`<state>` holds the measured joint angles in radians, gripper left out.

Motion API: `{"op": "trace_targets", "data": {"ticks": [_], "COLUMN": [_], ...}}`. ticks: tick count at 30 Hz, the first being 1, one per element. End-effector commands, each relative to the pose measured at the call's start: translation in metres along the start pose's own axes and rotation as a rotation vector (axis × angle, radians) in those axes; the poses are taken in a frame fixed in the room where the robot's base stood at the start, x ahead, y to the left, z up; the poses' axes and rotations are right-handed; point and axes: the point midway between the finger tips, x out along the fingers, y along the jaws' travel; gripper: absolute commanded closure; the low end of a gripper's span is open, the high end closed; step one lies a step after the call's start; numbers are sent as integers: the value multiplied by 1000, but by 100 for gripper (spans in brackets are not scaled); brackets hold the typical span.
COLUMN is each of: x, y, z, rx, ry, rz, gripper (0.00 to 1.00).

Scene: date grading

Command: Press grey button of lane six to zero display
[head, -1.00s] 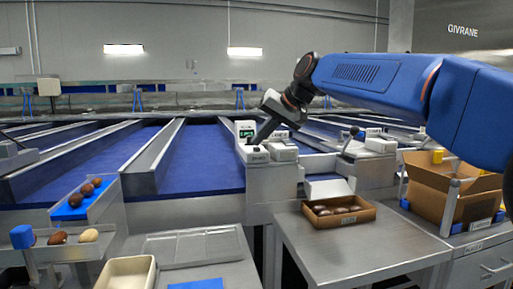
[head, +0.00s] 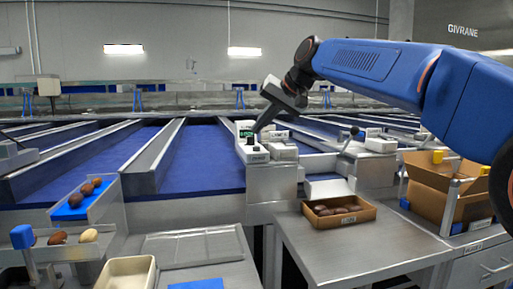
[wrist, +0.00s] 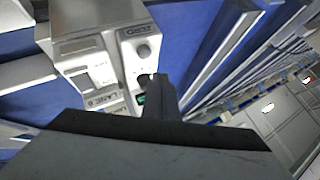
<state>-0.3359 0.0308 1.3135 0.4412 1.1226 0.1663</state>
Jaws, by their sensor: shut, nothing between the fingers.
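The white control unit (head: 252,155) stands on the lane's end housing in the head view, with a small green-digit display (head: 246,133) on its upright part. My gripper (head: 256,131) is shut and empty, pointing down just above the unit beside the display. In the wrist view the unit's panel (wrist: 128,62) shows a round grey button (wrist: 143,50) and a darker button (wrist: 144,80) close to my gripper (wrist: 160,80). The green display (wrist: 140,98) is partly hidden by the gripper. The display's digits and the lane number are too small to read surely.
A second white unit (head: 283,151) stands just right. A cardboard tray of dates (head: 338,222) lies on the steel table (head: 350,258). An open carton (head: 430,195) is at right. Blue lanes (head: 205,165) with metal dividers stretch left.

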Motion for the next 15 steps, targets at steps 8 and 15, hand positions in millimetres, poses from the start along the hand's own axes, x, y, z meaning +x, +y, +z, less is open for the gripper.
{"op": "trace_targets", "data": {"ticks": [8, 15], "x": [-16, -20], "y": [-12, -15], "z": [-11, -14], "rx": [-1, 0], "ry": [1, 0], "rz": [-1, -1], "gripper": [100, 100]}}
